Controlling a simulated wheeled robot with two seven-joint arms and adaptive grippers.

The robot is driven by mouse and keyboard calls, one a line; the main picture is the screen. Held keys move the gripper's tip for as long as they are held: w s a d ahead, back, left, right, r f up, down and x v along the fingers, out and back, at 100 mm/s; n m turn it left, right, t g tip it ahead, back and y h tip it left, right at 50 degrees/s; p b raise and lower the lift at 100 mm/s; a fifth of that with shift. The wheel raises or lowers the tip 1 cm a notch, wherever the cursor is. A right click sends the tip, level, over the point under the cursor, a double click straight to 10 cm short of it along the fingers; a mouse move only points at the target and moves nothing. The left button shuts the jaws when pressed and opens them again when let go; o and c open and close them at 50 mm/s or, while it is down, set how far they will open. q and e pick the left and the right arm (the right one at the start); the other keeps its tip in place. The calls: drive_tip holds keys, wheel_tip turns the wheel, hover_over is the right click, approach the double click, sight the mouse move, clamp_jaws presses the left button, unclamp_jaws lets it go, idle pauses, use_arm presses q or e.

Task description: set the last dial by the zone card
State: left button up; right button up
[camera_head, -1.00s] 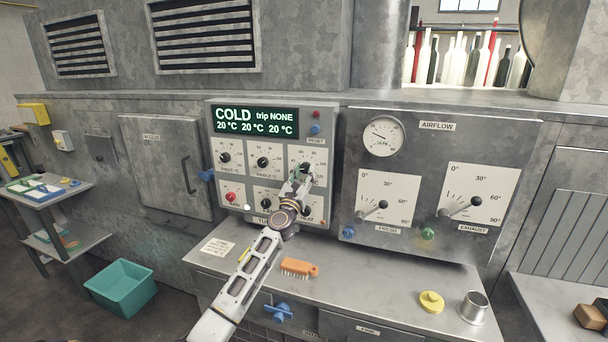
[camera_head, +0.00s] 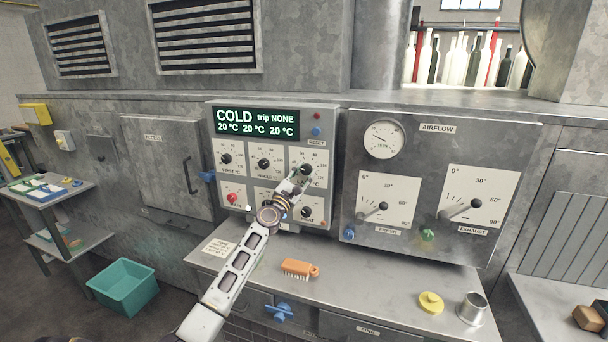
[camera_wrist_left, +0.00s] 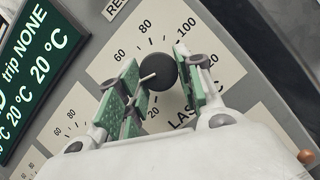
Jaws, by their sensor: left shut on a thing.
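The last dial (camera_wrist_left: 158,68) is a round black knob with a white pointer line, on a white scale plate lettered LAST. My left gripper (camera_head: 302,176) is at this dial on the control panel (camera_head: 326,140) and partly hides it in the head view. In the left wrist view its green-padded fingers (camera_wrist_left: 160,78) are on either side of the knob, shut on it. The panel display (camera_head: 256,123) reads COLD, trip NONE, and 20 °C three times. A small printed card (camera_head: 218,247) lies on the counter; its text is too small to read. My right gripper is out of view.
The first dial (camera_head: 225,159) and middle dial (camera_head: 264,163) are to the left. A lower row of knobs sits beneath, partly behind my arm. The counter (camera_head: 365,275) holds an orange brush (camera_head: 299,268), a yellow knobbed piece (camera_head: 431,302) and a metal cup (camera_head: 472,309).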

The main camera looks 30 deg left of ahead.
use_arm(q)
drive_tip(key=m+h, duration=0.1)
drive_tip(key=m, duration=0.1)
drive_tip(key=shift+a+r+m, duration=0.1)
drive_tip(key=shift+r+m, duration=0.05)
drive_tip(key=shift+m, duration=0.15)
drive_tip(key=m+g+h+p, duration=0.1)
drive_tip(key=m, duration=0.2)
drive_tip(key=shift+a+r+m+h, duration=0.1)
drive_tip(key=shift+m+h, duration=0.2)
drive_tip(key=shift+m+g, duration=0.3)
drive_tip(key=shift+m, duration=0.2)
drive_tip(key=shift+m+g+h+p, duration=0.3)
drive_tip(key=shift+m+p, duration=0.2)
drive_tip(key=shift+m, duration=0.3)
drive_tip(key=shift+r+m+p, duration=0.1)
drive_tip(key=shift+m+p, duration=0.2)
drive_tip(key=shift+m, duration=0.6)
drive_tip(key=shift+m+g, duration=0.3)
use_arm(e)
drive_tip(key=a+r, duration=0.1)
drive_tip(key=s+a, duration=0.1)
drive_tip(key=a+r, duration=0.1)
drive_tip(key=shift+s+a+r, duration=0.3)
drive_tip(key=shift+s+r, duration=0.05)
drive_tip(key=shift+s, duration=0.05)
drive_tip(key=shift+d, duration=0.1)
